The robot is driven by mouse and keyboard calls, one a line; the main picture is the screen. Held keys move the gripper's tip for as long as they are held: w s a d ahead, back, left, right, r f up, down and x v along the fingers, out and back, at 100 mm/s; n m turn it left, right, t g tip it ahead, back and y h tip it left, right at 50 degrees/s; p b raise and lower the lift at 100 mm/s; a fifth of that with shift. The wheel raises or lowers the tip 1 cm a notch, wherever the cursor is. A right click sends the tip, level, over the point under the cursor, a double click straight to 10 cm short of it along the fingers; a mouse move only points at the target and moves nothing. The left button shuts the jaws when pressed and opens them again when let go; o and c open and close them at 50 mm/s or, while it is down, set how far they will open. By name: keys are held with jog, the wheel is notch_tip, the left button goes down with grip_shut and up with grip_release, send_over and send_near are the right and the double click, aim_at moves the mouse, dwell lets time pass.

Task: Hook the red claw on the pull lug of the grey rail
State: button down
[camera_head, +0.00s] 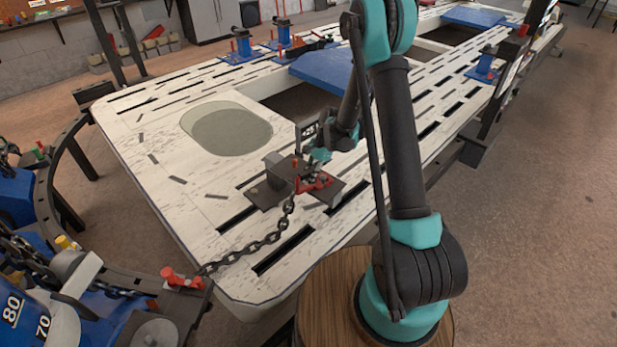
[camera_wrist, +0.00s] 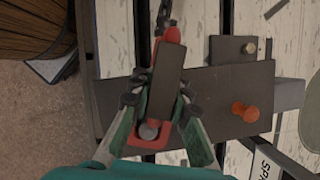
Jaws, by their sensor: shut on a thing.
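The red claw (camera_head: 315,183) is at the end of a dark chain (camera_head: 250,247), low over the dark plate on the white bench. My gripper (camera_head: 319,163) is above it and shut on it. In the wrist view the claw (camera_wrist: 151,135) lies between my gripper's fingers (camera_wrist: 160,103), with a dark bar between its red ends and the chain at the top. The grey rail (camera_head: 264,192) appears as the dark grey part beside the claw, also in the wrist view (camera_wrist: 225,90). The pull lug is not clearly distinguishable. I cannot tell whether the claw engages it.
An orange-red knob (camera_wrist: 245,112) stands on the dark plate beside my gripper. The chain runs to a red fitting (camera_head: 182,279) on the curved dark track at lower left. Blue clamp stands (camera_head: 242,47) and a blue panel (camera_head: 322,68) are farther back. The bench's slotted top is otherwise mostly clear.

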jog(key=c, duration=1.3)
grip_release()
jog(key=shift+c, duration=0.2)
jog(key=v, duration=1.2)
